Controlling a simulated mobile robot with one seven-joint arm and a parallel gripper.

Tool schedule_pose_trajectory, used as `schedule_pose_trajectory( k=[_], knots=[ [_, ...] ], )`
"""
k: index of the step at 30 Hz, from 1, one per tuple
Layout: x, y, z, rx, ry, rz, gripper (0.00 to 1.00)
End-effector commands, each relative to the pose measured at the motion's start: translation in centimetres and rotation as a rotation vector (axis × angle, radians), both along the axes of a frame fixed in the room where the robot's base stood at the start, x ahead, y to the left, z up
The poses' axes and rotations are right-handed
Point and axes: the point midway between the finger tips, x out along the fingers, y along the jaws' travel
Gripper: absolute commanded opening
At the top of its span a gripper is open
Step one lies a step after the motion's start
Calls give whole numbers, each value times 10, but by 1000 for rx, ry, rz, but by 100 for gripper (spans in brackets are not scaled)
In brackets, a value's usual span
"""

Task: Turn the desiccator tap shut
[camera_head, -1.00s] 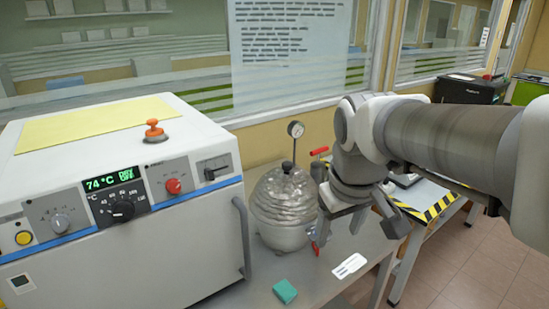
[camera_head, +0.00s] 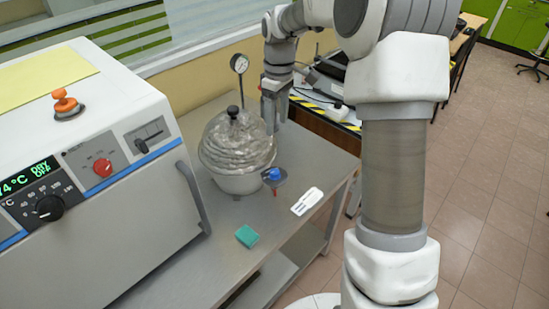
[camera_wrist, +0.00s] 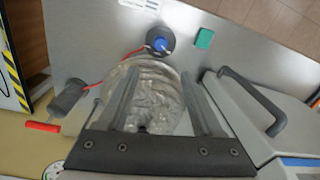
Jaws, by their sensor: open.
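The desiccator (camera_head: 238,150) is a clear ribbed dome with a black knob on a pale bowl, standing on the grey bench. It also shows in the wrist view (camera_wrist: 160,95). Beside it is a small round grey fitting with a blue top (camera_head: 272,173) and a red piece below; the wrist view shows it too (camera_wrist: 160,43). A red handle (camera_wrist: 42,126) lies by a grey cylinder (camera_wrist: 68,98) on the other side. I cannot tell which is the tap. My gripper (camera_head: 274,120) points down at the dome's back right, open and empty; its fingers (camera_wrist: 162,76) overlap the dome in the wrist view.
A white oven (camera_head: 110,190) with a grey door handle (camera_head: 193,197) stands left of the desiccator. A gauge (camera_head: 239,63) rises behind it. A teal block (camera_head: 247,236) and a white card (camera_head: 307,201) lie on the bench (camera_head: 200,265). The front of the bench is mostly clear.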

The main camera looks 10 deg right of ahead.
Motion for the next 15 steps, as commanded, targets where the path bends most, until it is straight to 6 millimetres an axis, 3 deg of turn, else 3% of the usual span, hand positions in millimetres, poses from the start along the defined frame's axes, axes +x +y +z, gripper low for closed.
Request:
schedule_pose_trajectory(
  k=[5,15],
  knots=[
    [-1,1,-20,1,3,1,67],
    [-5,4,-92,1,6,0,67]
  ],
)
